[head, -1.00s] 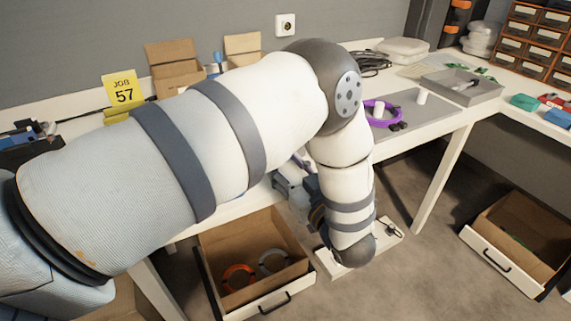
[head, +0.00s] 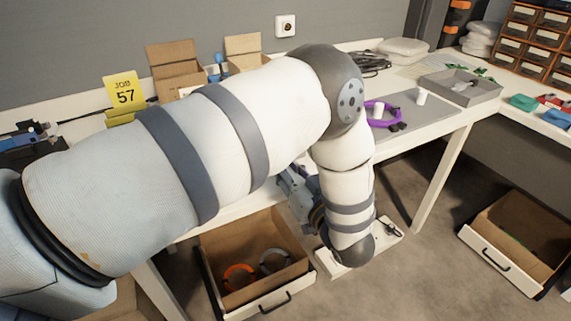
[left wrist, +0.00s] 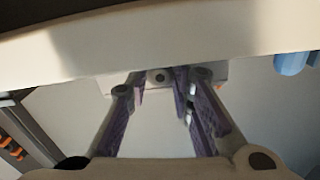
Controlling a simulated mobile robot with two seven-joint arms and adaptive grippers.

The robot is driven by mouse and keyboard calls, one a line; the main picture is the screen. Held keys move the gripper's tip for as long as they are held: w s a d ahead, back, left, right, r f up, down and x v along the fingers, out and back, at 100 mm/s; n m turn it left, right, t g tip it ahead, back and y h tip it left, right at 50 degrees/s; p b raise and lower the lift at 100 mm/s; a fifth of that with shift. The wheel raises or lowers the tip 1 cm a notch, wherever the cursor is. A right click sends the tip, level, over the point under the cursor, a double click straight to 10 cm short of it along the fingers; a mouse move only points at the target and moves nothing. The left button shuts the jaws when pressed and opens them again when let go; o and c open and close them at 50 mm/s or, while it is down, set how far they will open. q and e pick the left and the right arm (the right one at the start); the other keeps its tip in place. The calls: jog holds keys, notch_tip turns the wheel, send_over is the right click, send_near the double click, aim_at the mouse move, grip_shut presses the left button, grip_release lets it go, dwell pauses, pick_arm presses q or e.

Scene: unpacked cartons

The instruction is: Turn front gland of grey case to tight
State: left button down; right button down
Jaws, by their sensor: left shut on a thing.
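My left gripper (left wrist: 160,85) shows in the left wrist view, with purple-padded fingers on either side of a small grey round part with a dark centre, the front gland (left wrist: 159,76). The fingers are closed on it. Part of a pale grey body, the grey case (left wrist: 215,72), shows behind the fingertips; most of it is hidden. In the head view my left gripper (head: 296,188) is partly visible below my arm at the table's front edge, and my arm hides the case and gland. My right gripper is not in view.
An open drawer (head: 206,275) with orange and grey rings is below the table. A grey tray (head: 490,94) stands at the right. Cardboard boxes (head: 170,55) stand at the back left.

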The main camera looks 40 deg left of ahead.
pick_arm(q)
jog(key=m, duration=0.4)
jog(key=shift+s+m+p, duration=0.1)
jog(key=shift+m+p, duration=0.2)
jog(key=shift+p, duration=0.05)
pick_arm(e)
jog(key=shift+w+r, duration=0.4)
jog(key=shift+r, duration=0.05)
pick_arm(q)
jog(key=c, duration=1.4)
grip_release()
